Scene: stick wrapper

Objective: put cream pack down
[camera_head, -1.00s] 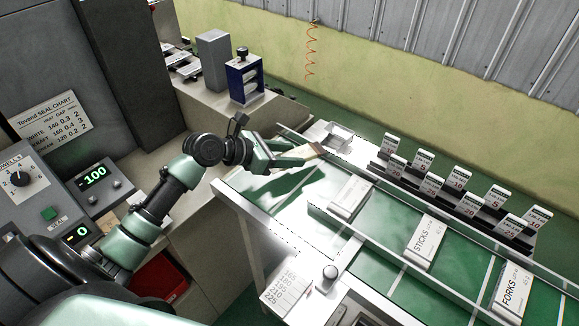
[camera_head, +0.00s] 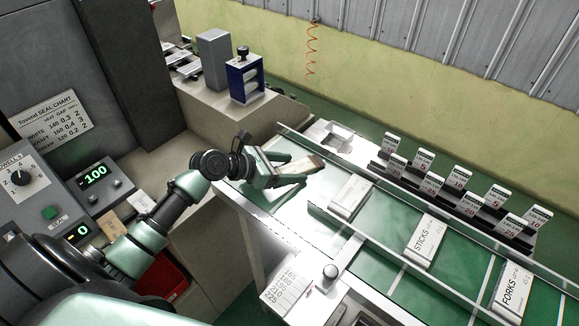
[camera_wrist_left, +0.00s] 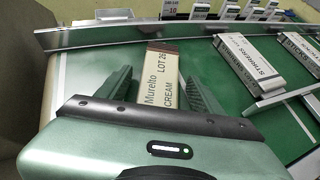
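The cream pack (camera_head: 306,165) is a slim tan and white box at the left end of the green belt (camera_head: 322,222). In the left wrist view the cream pack (camera_wrist_left: 160,85) shows its "Murelto LOT CREAM" label and appears to lie on the green surface. My left gripper (camera_head: 304,168) is open around it, one finger on each side. In the wrist view the left gripper (camera_wrist_left: 160,82) shows green belt between its left finger and the pack. The pack's near end is hidden by the gripper body. My right gripper is not in view.
The stirrers pack (camera_head: 350,196), sticks pack (camera_head: 426,242) and forks pack (camera_head: 512,290) lie along the belt, separated by dividers. Several small white cards stand in a dark rack (camera_head: 450,190) behind. A control panel (camera_head: 38,200) is at left.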

